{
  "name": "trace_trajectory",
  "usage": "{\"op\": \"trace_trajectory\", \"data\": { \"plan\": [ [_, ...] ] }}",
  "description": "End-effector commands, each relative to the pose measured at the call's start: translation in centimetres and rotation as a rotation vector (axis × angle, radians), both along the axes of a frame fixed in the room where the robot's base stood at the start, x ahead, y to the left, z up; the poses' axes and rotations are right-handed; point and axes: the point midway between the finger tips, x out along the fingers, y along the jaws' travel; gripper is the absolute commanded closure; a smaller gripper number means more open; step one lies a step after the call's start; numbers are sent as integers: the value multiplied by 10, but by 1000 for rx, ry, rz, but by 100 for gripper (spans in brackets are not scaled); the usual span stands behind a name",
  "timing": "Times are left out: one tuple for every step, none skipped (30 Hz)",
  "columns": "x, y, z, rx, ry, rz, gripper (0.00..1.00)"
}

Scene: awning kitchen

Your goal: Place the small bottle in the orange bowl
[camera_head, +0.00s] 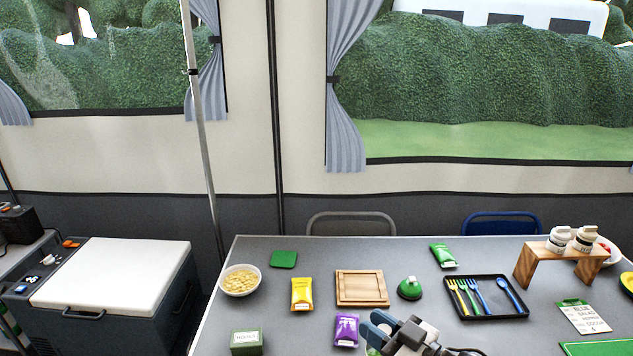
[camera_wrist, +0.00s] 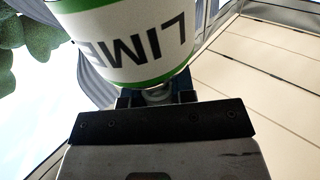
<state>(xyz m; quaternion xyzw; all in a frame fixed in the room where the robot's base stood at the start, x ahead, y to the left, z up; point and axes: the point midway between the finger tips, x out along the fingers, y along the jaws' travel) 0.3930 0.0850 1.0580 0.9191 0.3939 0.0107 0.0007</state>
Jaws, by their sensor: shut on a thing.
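A small bottle (camera_wrist: 128,45) with a white label reading "LIME", upside down in the picture, and green bands fills the top of the wrist view. My gripper (camera_wrist: 157,97) is shut on it. In the head view my gripper (camera_head: 378,330) is at the bottom edge, over the near part of the table. A light green sliver below it may be the bottle; most of it is out of frame. I see no bowl that is clearly orange.
A white bowl (camera_head: 240,291) of pale food stands at the table's left. A wooden board (camera_head: 361,288), purple packet (camera_head: 346,330), green round item (camera_head: 409,289) and black cutlery tray (camera_head: 486,312) lie around my gripper. A wooden stand (camera_head: 525,268) holds two white bottles at right.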

Motion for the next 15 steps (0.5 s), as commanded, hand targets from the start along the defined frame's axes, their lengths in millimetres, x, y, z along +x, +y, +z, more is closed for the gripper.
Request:
{"op": "trace_trajectory", "data": {
  "plan": [
    [-7, 10, 0, -1, 0, 35, 100],
    [-11, 15, -1, -2, 2, 54, 100],
    [-16, 21, -1, -2, 4, 79, 100],
    [-20, 26, -2, -3, 4, 98, 100],
    [-24, 30, -2, -3, 6, 117, 100],
    [-29, 36, -2, -4, 6, 139, 100],
    [-32, 39, -2, -5, 6, 155, 100],
    [-36, 43, -3, -5, 7, 172, 100],
    [-40, 47, -3, -5, 9, 188, 100],
    [-42, 50, -3, -5, 9, 201, 100],
    [-45, 52, -4, -6, 10, 213, 100],
    [-49, 56, -4, -7, 12, 229, 100],
    [-51, 58, -4, -7, 12, 239, 100],
    [-53, 60, -4, -7, 13, 248, 100],
    [-56, 63, -5, -8, 14, 261, 100]
  ]
}}
